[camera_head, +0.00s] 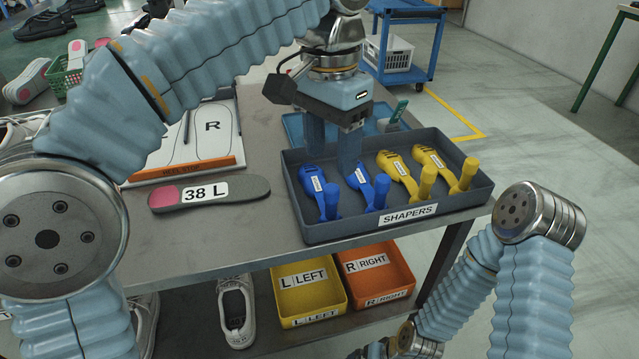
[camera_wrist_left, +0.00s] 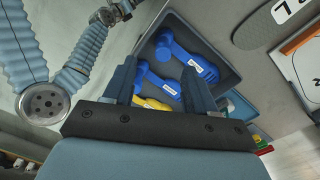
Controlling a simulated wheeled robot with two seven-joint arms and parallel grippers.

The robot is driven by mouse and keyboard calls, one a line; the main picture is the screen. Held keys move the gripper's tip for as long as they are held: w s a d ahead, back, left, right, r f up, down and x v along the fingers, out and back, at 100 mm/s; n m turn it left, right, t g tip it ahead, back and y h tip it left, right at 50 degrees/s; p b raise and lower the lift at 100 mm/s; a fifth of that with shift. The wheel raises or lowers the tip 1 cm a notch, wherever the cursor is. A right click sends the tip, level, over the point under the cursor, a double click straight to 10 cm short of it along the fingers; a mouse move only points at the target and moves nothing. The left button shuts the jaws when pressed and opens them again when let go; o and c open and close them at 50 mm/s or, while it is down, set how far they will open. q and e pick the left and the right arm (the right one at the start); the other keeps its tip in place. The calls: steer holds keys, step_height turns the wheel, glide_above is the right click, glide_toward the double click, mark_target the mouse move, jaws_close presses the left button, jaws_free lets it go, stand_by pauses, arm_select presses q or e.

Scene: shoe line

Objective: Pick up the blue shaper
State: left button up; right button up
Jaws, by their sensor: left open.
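Two blue shapers lie side by side in the dark grey SHAPERS tray (camera_head: 330,229). The left blue shaper (camera_head: 321,190) is fully in the tray's left end; the other blue shaper (camera_head: 370,187) is partly behind a finger of my left gripper. My left gripper (camera_head: 332,160) is open, pointing down over the blue shapers. In the left wrist view, one blue shaper (camera_wrist_left: 190,60) lies beyond the fingertips, and the other blue shaper (camera_wrist_left: 158,84) shows between the open fingers (camera_wrist_left: 159,72). Neither is gripped. My right gripper is out of view.
Two yellow shapers (camera_head: 397,166) fill the tray's right half. A 38 L insole (camera_head: 210,193) lies left of the tray, near a HEEL STOP board (camera_head: 185,170). A blue tray (camera_head: 294,127) sits behind. Yellow LEFT (camera_head: 307,297) and orange RIGHT (camera_head: 375,275) bins stand on the lower shelf.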

mark_target(331, 188)
arm_select(q)
step_height(331, 188, down, 4)
steer(key=shift+f+b, duration=0.15)
steer(key=shift+b, duration=0.25)
steer(key=f, duration=0.4)
steer(key=shift+w+d+f+b, duration=0.1)
steer(key=shift+w+f+b, duration=0.1)
steer(key=shift+w+b, duration=0.15)
steer(key=shift+f, duration=0.5)
jaws_close()
